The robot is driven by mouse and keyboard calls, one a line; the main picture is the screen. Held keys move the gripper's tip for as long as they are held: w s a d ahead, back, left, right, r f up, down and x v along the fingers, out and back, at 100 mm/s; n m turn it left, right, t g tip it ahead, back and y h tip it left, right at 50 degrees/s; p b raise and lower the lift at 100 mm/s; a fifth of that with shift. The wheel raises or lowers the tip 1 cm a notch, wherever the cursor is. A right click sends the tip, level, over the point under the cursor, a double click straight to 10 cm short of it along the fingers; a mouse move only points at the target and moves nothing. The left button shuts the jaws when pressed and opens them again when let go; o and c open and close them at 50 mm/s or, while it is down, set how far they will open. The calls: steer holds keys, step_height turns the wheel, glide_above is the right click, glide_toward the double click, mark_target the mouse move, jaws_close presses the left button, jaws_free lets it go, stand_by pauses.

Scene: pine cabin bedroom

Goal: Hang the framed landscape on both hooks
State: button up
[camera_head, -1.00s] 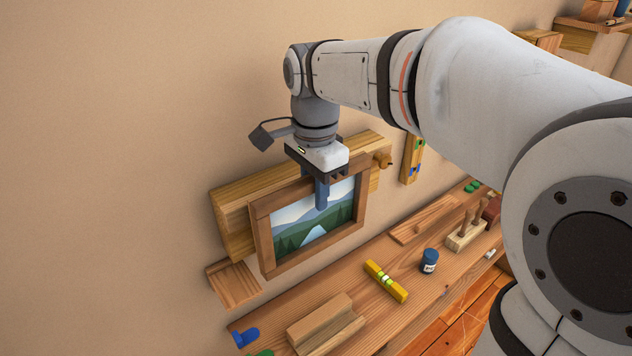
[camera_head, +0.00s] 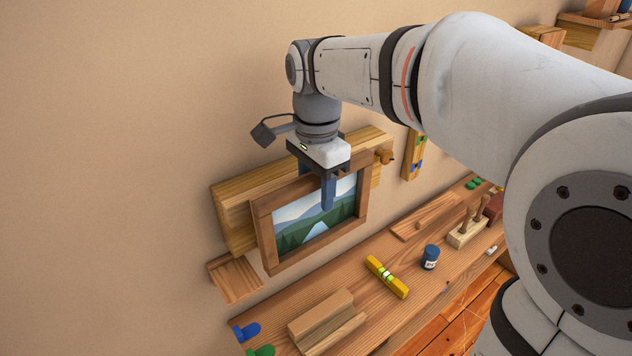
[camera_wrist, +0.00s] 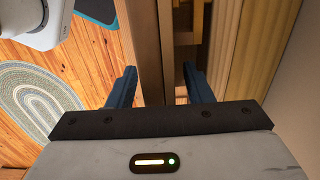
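The framed landscape (camera_head: 262,232) has a brown wooden border around a picture of mountains, trees and water. It is upright in front of a pale wooden board (camera_head: 230,205) on the wall. The hooks cannot be made out behind it, so I cannot tell whether it rests on both. My gripper (camera_head: 326,190) is over the frame's top edge, pointing down, one finger in front of the picture. In the wrist view my gripper (camera_wrist: 160,85) has its blue fingers apart, with a wooden rail (camera_wrist: 147,45) between them and a gap beside the right finger.
A small wooden ledge (camera_head: 236,280) is at the lower left. The workbench (camera_head: 345,284) below carries a yellow level (camera_head: 387,277), a blue jar (camera_head: 430,257) and a wooden block (camera_head: 325,318). Bare wall is to the left.

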step_height(320, 180, up, 8)
steer(key=shift+f, duration=0.1)
stand_by(0.6)
steer(key=shift+s, duration=0.15)
